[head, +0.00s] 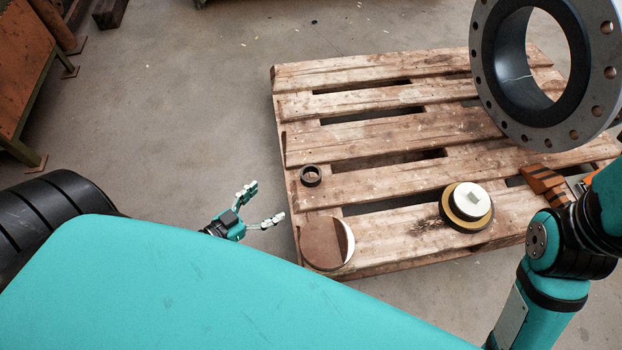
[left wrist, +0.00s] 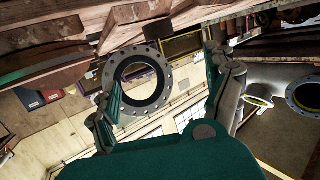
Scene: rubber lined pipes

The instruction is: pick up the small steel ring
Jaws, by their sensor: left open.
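The small steel ring (head: 311,176) looks dark and lies flat near the left edge of the wooden pallet (head: 390,131). My left gripper (head: 267,202) is left of the pallet, below and left of the ring in the head view. Its fingers are spread, with nothing between them, and it is apart from the ring. In the left wrist view the spread fingers (left wrist: 165,68) frame a distant flanged pipe; I cannot make out the small ring there. My right arm shows at the right, but its gripper does not.
A brown and white disc (head: 322,243) lies on the pallet's near left corner. A round piece with a cream top (head: 470,202) is further right. An orange and black object (head: 546,183) and a large flanged pipe (head: 480,60) are at the right.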

